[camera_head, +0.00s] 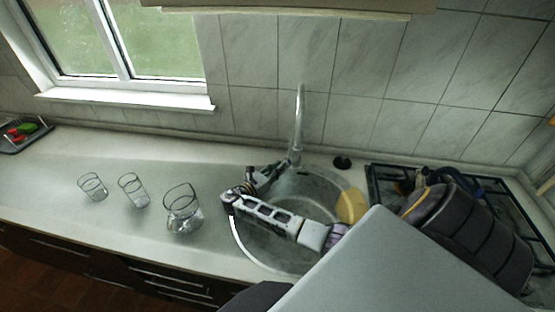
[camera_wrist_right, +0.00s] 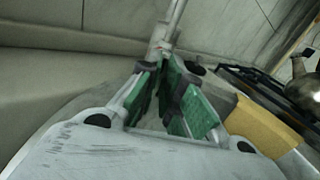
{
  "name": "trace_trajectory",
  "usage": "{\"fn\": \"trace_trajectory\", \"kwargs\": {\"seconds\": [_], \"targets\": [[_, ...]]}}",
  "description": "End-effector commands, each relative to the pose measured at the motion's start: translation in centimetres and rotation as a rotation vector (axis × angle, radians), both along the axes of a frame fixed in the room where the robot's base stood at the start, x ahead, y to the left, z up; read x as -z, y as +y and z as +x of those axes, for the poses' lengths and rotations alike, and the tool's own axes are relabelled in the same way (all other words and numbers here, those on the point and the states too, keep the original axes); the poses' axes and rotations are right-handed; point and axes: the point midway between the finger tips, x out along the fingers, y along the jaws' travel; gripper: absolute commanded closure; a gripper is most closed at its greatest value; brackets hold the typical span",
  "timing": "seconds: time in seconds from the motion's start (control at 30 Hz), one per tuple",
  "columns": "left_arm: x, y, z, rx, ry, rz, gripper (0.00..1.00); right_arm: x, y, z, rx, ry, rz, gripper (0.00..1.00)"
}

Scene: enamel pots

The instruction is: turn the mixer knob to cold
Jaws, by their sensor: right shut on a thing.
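The chrome mixer tap (camera_head: 298,125) rises behind the round sink; it also shows in the wrist view (camera_wrist_right: 172,28). My right gripper (camera_head: 284,166) reaches over the sink to the tap's base. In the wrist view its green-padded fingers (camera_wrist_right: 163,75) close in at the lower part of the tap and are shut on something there. The knob itself is mostly hidden by the fingers, so its turn position cannot be read. My left gripper is not in view.
A yellow piece (camera_head: 350,205) is at the sink's right side. A black round object (camera_head: 342,162) sits behind it. A gas hob (camera_head: 380,182) is on the right. The left counter is mostly clear.

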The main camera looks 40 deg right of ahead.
Motion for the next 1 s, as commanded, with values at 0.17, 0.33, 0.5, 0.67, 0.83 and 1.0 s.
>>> {"fn": "trace_trajectory", "kwargs": {"seconds": [0.17,0.33,0.5,0.67,0.83,1.0], "targets": [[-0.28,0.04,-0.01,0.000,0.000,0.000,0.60,-0.16,0.00,0.04,0.000,-0.137,0.010,1.00],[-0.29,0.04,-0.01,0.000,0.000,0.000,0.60,-0.12,0.01,0.06,-0.001,-0.270,0.020,1.00],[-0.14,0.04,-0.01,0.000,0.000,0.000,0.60,-0.07,0.01,0.02,0.000,-0.407,0.030,1.00],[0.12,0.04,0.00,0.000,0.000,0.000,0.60,-0.01,-0.01,-0.01,0.000,-0.532,0.039,1.00],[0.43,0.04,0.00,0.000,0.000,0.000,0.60,-0.03,-0.05,0.00,0.000,-0.644,0.046,1.00],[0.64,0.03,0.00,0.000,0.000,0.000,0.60,-0.05,-0.03,0.01,-0.001,-0.721,0.053,1.00]]}}
